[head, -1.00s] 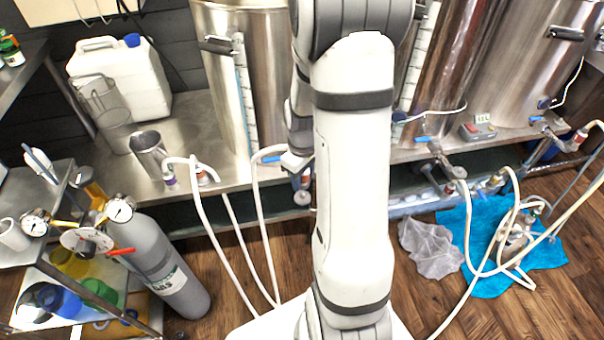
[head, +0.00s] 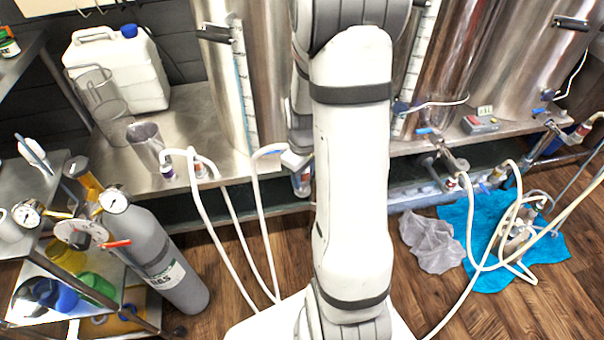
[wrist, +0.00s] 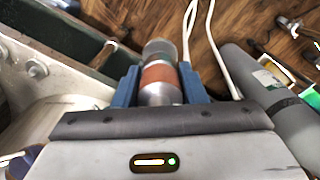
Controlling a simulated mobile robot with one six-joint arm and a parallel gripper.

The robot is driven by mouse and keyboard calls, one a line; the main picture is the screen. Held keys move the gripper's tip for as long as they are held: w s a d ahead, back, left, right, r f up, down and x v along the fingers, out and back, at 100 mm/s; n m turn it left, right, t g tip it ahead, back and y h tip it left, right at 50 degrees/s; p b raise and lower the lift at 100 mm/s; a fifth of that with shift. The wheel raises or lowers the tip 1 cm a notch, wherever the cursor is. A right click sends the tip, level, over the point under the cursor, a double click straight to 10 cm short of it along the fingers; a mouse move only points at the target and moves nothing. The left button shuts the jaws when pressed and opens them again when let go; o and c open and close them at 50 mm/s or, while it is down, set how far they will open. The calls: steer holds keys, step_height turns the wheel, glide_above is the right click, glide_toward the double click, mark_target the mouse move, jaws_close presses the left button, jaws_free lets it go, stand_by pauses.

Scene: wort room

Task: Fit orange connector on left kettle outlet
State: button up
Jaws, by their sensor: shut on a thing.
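My gripper (wrist: 158,90) has its two blue fingers shut on the orange connector (wrist: 158,77), a metal cylinder with an orange band, in the wrist view. The connector lies between the fingers, its far end standing out past them. In the head view my gripper is largely behind my white arm, by the bench's front edge. The left kettle (head: 238,85) is a steel vessel with a sight tube, partly covered by my arm. I cannot make out its outlet in either view. Whether the connector touches anything beyond the fingers is unclear.
White hoses (head: 222,235) hang from the bench edge to the wooden floor. A grey gas cylinder (head: 165,265) stands left. A blue cloth (head: 480,245) lies right. A steel cup (head: 146,143) is on the bench.

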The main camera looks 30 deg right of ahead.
steer(key=shift+f+b, duration=1.05)
steer(key=shift+f, duration=0.25)
steer(key=o, duration=1.1)
steer(key=shift+o, duration=0.2)
step_height(320, 180, up, 8)
steer(key=shift+a+r+p, duration=0.1)
steer(key=shift+r+p, duration=0.1)
steer(key=shift+p, duration=0.9)
steer(key=s+a+r+m+t+p, duration=0.1)
steer(key=s+a+r+p, duration=0.3)
steer(key=r, duration=0.5)
steer(key=s+a+r+m+p, duration=0.2)
steer(key=s+a+r+p, duration=0.2)
steer(key=r, duration=0.5)
steer(key=s+a+r+m+t+p, duration=0.1)
steer(key=s+a+r+p, duration=0.3)
steer(key=r, duration=0.5)
steer(key=shift+a+t+p, duration=0.15)
steer(key=shift+t+p, duration=0.15)
steer(key=shift+p, duration=0.65)
